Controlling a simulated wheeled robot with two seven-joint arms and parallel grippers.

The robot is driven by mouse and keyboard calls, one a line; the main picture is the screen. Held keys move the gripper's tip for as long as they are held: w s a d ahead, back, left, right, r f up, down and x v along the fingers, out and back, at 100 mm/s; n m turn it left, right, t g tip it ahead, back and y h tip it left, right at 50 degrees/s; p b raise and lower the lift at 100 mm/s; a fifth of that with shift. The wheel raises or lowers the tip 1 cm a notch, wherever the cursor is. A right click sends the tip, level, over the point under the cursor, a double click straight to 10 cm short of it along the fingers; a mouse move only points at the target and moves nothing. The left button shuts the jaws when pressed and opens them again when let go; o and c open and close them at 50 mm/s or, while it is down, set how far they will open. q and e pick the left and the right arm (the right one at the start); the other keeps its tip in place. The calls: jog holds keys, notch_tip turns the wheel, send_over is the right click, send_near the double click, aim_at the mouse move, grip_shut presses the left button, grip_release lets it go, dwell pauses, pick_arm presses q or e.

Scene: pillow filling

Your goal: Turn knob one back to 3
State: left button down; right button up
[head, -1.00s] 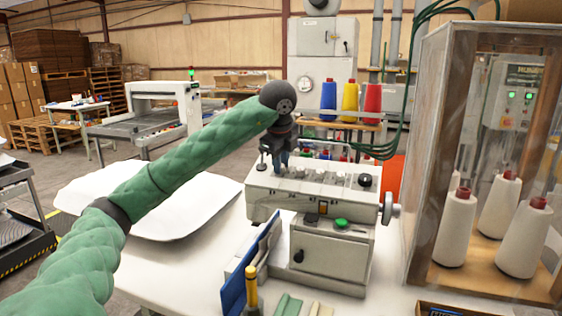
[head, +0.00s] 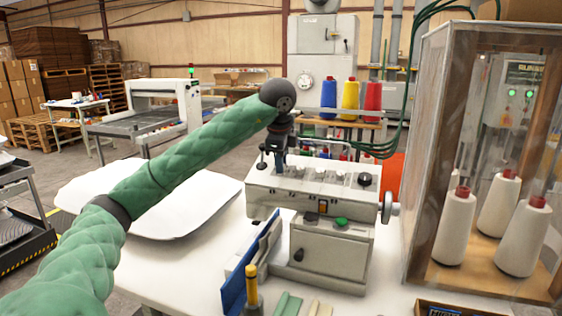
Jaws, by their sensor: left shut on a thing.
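The grey-white machine (head: 312,195) stands on the white table with a row of knobs along its sloped top. My left gripper (head: 280,168) points down at the left end of that row and is shut on a small knob there. The gripper's fingers mostly hide this knob, so its pointer and numbers cannot be read. Several other small knobs (head: 320,174) sit to the right, then a larger black knob (head: 365,179). My right gripper is not in view.
A green button (head: 341,222) and a handwheel (head: 389,208) are on the machine. A white pillow (head: 160,197) lies to the left. A blue panel (head: 250,265) and yellow-handled tool (head: 252,285) stand in front. A clear cabinet with thread cones (head: 457,228) is on the right.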

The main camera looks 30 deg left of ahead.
pick_arm(q)
jog(key=c, duration=1.3)
grip_release()
jog(key=shift+o, duration=0.2)
jog(key=shift+r, duration=0.1)
jog(key=v, duration=0.7)
jog(key=shift+r, duration=0.25)
jog(key=shift+s, duration=0.1)
